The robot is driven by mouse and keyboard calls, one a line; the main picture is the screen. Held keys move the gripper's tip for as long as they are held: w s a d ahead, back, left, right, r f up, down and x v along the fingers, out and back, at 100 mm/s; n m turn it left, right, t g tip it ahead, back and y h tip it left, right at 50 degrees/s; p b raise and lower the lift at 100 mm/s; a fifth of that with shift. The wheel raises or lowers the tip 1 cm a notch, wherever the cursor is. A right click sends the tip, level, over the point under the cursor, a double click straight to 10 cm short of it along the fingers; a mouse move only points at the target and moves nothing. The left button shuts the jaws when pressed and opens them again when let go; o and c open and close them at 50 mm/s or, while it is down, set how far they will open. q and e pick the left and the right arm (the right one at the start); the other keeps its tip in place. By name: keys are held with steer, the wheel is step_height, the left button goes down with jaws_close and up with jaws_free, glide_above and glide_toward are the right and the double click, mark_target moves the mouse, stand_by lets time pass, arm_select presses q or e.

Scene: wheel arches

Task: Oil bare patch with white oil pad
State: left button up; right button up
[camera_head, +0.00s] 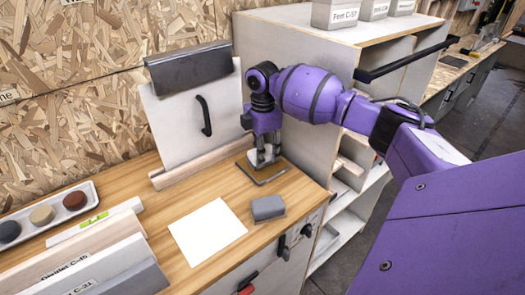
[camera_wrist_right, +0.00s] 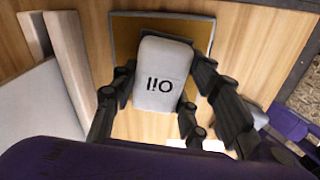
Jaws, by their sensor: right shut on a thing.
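My right gripper (camera_head: 263,158) reaches down over the bench at the foot of the shelf unit, its fingers shut around a pale pad. In the right wrist view the white pad (camera_wrist_right: 163,75), marked "OIL", sits between the fingers of the right gripper (camera_wrist_right: 155,100). Under it lies a thin square holder (camera_head: 270,179) with a dark rim; the rim also shows in the wrist view (camera_wrist_right: 207,35). I cannot tell whether the pad touches it. I cannot make out a bare patch for certain. My left gripper is not in view.
A white panel (camera_head: 175,125) with a black handle leans upright behind, with a dark grey block (camera_head: 190,68) on top. A white sheet (camera_head: 207,232) and grey block (camera_head: 268,208) lie on the bench. A tray (camera_head: 22,223) of coloured pads and filed boards (camera_head: 105,250) stand left.

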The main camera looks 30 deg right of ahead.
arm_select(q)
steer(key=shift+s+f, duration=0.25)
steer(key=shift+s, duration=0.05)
arm_select(e)
steer(key=shift+f, duration=0.35)
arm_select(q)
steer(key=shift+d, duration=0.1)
arm_select(e)
steer(key=shift+f, duration=0.3)
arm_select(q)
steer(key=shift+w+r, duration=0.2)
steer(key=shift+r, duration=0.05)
arm_select(e)
steer(key=shift+f, duration=0.1)
stand_by(1.9)
steer(key=shift+r+p, duration=1.4)
steer(key=shift+r, duration=2.25)
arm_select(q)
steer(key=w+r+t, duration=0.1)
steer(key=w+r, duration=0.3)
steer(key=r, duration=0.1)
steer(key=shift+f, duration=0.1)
arm_select(e)
steer(key=shift+f, duration=0.1)
